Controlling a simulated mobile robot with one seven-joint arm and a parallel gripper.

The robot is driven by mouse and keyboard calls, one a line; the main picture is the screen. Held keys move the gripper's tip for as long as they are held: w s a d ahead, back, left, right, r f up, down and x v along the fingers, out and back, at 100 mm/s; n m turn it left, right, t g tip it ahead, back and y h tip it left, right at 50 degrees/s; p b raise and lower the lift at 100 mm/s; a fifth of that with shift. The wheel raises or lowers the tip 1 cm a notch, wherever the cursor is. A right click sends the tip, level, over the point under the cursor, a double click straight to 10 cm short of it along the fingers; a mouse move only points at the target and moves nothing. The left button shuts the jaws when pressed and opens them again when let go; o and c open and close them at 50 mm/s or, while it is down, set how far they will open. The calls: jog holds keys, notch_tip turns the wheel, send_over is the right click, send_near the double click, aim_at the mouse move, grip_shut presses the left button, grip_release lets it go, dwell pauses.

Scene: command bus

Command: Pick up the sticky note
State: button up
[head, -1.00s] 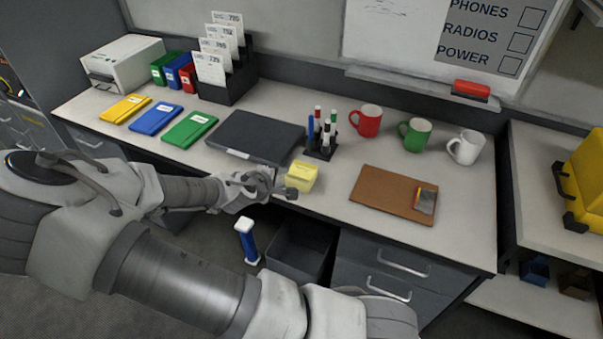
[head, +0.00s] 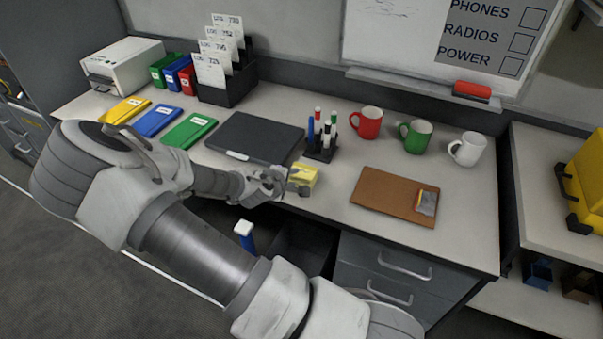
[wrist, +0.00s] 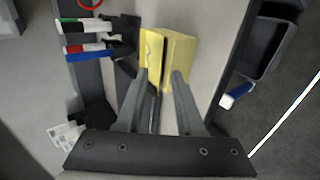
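The sticky note is a small yellow block (head: 305,174) near the front edge of the desk, right of the black laptop-like case. In the wrist view the yellow block (wrist: 180,55) lies at and beyond my fingertips, with a brighter yellow face on its left side. My gripper (head: 290,182) is open at the block's near left side. In the wrist view its two fingers (wrist: 159,73) stand apart, overlapping the yellow in the picture. I cannot tell whether they touch it.
A dark flat case (head: 255,137) lies left of the block, and a pen holder (head: 320,150) stands behind it. A brown clipboard (head: 385,192) lies to the right, with red, green and white mugs behind. A blue-handled object (head: 245,232) is below the desk edge.

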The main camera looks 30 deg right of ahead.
grip_shut()
dwell(1.3)
